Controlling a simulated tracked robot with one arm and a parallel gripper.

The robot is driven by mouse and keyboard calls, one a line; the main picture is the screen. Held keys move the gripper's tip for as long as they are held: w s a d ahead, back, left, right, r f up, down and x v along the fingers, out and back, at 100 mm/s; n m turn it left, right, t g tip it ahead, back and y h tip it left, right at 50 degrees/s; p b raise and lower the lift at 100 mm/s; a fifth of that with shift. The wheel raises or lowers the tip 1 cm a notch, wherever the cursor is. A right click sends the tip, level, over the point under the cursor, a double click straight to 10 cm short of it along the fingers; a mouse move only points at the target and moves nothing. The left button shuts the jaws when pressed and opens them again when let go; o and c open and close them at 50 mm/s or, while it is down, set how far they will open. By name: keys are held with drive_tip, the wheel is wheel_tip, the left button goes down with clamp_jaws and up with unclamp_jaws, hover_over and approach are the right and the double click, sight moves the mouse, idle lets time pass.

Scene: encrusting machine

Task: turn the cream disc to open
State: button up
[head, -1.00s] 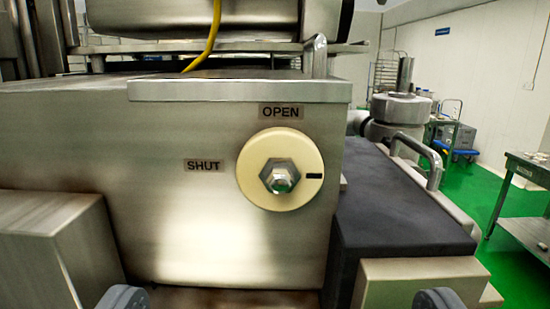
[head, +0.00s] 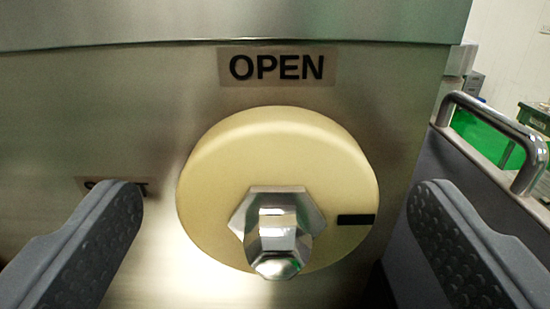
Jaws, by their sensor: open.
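The cream disc (head: 215,190) is mounted on the metal front of the machine, with a shiny hex nut and stud (head: 278,225) at its centre. A black mark (head: 356,220) on the disc points to the right. The OPEN label (head: 277,67) is above the disc. The SHUT label (head: 92,185) is at the left, mostly hidden by a finger. My gripper (head: 275,200) is open, with one ridged grey finger left of the disc and one right of it. Neither finger visibly touches the disc.
A curved metal handle (head: 500,130) stands at the right, beyond the right finger. The flat metal panel (head: 130,110) around the disc is otherwise clear. A ledge (head: 230,22) runs along the top of the panel.

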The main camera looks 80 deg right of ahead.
drive_tip(key=shift+d+f, duration=0.1)
drive_tip(key=shift+d, duration=0.25)
drive_tip(key=shift+c, duration=0.4)
drive_tip(key=c, duration=0.9)
drive_tip(key=shift+d, duration=0.15)
